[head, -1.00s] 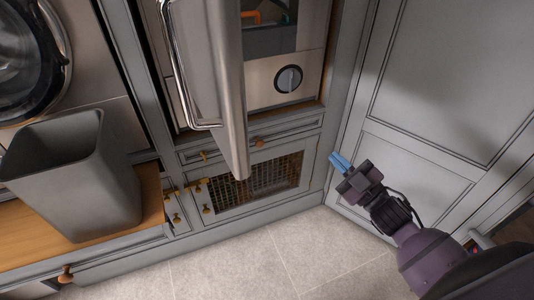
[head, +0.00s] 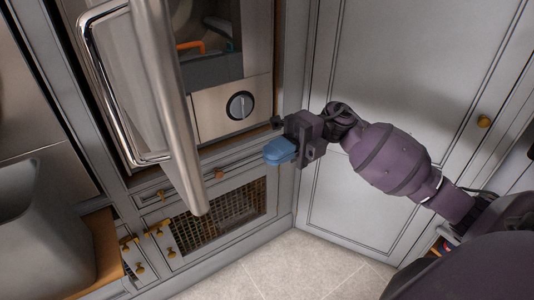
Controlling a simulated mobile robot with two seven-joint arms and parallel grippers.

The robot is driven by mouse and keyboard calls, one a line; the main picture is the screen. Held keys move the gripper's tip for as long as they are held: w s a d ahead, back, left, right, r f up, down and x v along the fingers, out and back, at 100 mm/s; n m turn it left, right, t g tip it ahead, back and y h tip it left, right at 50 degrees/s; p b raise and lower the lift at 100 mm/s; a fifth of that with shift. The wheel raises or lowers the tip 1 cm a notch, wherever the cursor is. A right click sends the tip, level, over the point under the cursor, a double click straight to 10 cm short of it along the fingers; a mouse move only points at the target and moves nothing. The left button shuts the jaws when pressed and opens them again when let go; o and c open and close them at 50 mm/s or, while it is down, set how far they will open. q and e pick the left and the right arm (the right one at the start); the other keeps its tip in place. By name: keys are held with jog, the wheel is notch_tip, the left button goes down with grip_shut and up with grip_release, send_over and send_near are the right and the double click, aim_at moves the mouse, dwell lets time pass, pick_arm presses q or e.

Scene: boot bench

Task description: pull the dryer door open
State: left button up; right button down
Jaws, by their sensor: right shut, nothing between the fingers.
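The dryer door (head: 180,100) is a thick steel-edged panel that stands open, swung out toward me. Its long chrome handle (head: 108,95) is on the door's left face. Behind the door shows the dryer front with a round dark knob (head: 240,105) and an opening with something orange inside. My right gripper (head: 279,151) has blue fingertips, shut and empty. It is to the right of the door's edge, apart from it in the picture, in front of the cabinet below the knob. My left gripper is not in view.
A grey bin (head: 40,235) stands on a wooden bench top (head: 104,250) at the left. Below the dryer are a drawer (head: 190,180) and a mesh-fronted cabinet (head: 215,217). A grey panelled door (head: 400,90) is at the right. The tiled floor (head: 285,268) in front is clear.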

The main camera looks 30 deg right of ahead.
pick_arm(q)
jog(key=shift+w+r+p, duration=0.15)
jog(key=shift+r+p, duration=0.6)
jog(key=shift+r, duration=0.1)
pick_arm(e)
jog(key=s+a, duration=0.1)
jog(key=a, duration=1)
jog(key=shift+s+a, duration=0.15)
jog(key=shift+a, duration=0.1)
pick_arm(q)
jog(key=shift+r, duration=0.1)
pick_arm(e)
jog(key=shift+a, duration=0.1)
